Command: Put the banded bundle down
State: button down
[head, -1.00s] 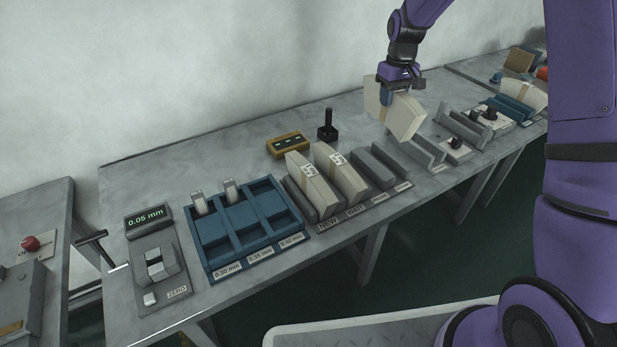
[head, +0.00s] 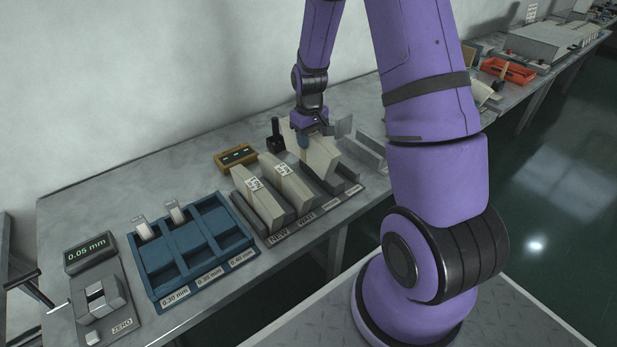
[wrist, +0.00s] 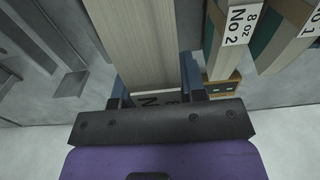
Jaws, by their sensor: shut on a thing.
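My gripper (head: 303,142) is shut on a cream banded bundle (head: 322,158) of paper blanks. In the wrist view the bundle (wrist: 150,45) runs between the blue fingers, and a white label (wrist: 155,98) on it is partly hidden. The bundle is upright at the right part of the dark grey rack (head: 272,240), over or in the slots right of the WAIT one. I cannot tell whether it touches the rack. Two other bundles, No 1 (head: 258,198) and No 2 (head: 288,180), stand in the NEW and WAIT slots; No 2 (wrist: 236,25) also shows in the wrist view.
A blue compartment tray (head: 200,278) and a gauge reading 0.05 mm (head: 86,254) are on the left. A yellow box (head: 236,158) and a black stamp-like handle (head: 276,135) stand behind the rack. A grey angled holder (head: 370,150) is close on the right.

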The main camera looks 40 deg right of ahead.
aim_at(310, 163)
jog(key=shift+d+f, duration=0.1)
jog(key=shift+f, duration=4.45)
jog(key=shift+f, duration=0.1)
jog(key=c, duration=0.7)
grip_release()
